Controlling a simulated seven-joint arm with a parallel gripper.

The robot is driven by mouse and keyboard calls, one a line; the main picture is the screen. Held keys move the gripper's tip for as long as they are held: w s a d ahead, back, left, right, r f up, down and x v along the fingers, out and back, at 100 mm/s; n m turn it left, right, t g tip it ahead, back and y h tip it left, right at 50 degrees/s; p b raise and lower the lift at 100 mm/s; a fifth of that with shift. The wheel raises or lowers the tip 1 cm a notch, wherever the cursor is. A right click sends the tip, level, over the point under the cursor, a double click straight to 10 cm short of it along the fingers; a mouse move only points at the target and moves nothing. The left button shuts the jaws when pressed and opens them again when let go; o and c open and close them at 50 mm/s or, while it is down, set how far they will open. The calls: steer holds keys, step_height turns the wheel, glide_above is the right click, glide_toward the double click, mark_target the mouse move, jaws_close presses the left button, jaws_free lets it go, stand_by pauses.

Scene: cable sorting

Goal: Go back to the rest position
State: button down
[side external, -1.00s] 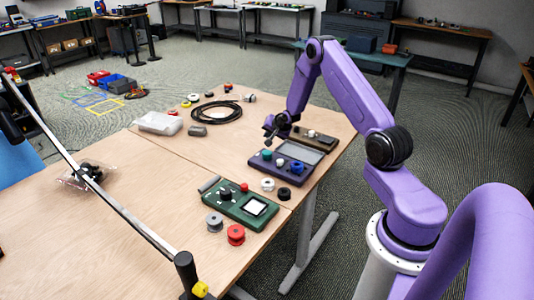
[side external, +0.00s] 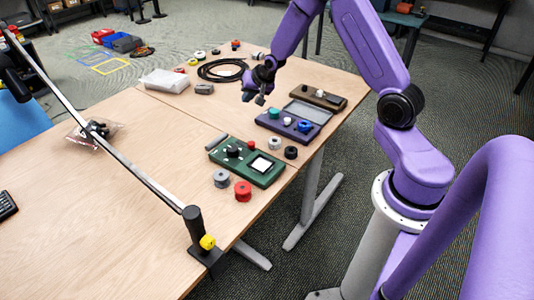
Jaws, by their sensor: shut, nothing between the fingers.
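My gripper (side external: 255,97) hangs above the far part of the wooden table (side external: 160,130), its fingers pointing down and toward the left. It is shut and holds nothing. The black cable coil (side external: 222,76) lies on the table just behind and left of it. A purple device box (side external: 290,127) with teal, white and blue knobs lies in front and to the right of my gripper, apart from it. My arm comes from the right side of the picture and reaches over the table's right edge.
A green device (side external: 248,160), a grey spool (side external: 221,178) and a red spool (side external: 243,191) lie nearer. A brown box (side external: 318,97) is at the right edge. A metal bar on a black stand (side external: 203,240) crosses the left.

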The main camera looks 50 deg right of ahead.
steer(key=s+a+r+n+g+y, duration=0.15)
steer(key=s+a+r+n, duration=0.3)
steer(key=s+a, duration=0.55)
steer(key=s+a+r+n+g+y, duration=0.15)
steer(key=s+a+r+n, duration=0.4)
steer(key=a, duration=0.55)
steer(key=s+r+n+g+h, duration=0.1)
steer(key=s+n+g, duration=0.3)
steer(key=s, duration=2.1)
steer(key=r+n, duration=0.1)
steer(key=n, duration=0.5)
steer(key=shift+d+r+n+h, duration=0.35)
steer(key=shift+r+n+h, duration=0.05)
